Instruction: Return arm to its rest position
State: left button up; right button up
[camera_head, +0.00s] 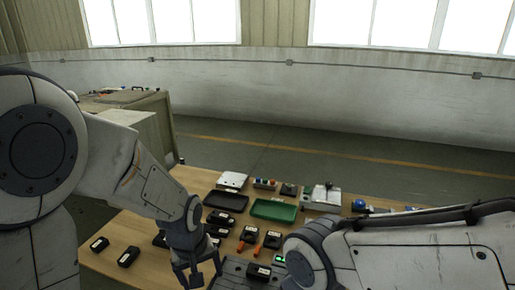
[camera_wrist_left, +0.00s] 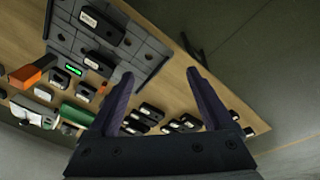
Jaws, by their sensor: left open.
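My left arm comes in from the left in the head view, bent down over the wooden table (camera_head: 101,261). Its gripper (camera_head: 196,277) hangs above the front of the table, left of a grey plate (camera_head: 229,271). In the left wrist view the two fingers of the gripper (camera_wrist_left: 160,84) stand wide apart with nothing between them. The plate (camera_wrist_left: 135,47) also shows there, bearing a labelled black block (camera_wrist_left: 98,25). My right arm reaches in from the right in the head view, and its gripper is out of sight.
Several black labelled blocks (camera_head: 129,256) lie around my left gripper. A black tray (camera_head: 226,201) and a green tray (camera_head: 273,211) lie farther back. Orange-handled tools (camera_head: 250,236) lie near the plate. A large cabinet (camera_head: 137,115) stands behind the table. The floor beyond is clear.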

pick_arm(q)
jog(key=s+a+m, duration=0.4)
jog(key=a+m, duration=0.1)
jog(key=a, duration=0.1)
jog(key=s+d+r+m+g, duration=0.1)
jog(key=s+d+r+m, duration=0.2)
jog(key=s+d, duration=0.3)
jog(key=s+d+r+m, duration=0.4)
jog(key=s+d, duration=0.3)
jog(key=d, duration=0.1)
jog(key=shift+s+g+h, duration=0.25)
jog(key=shift+g+h, duration=0.05)
jog(key=shift+g, duration=0.1)
jog(key=shift+r, duration=0.1)
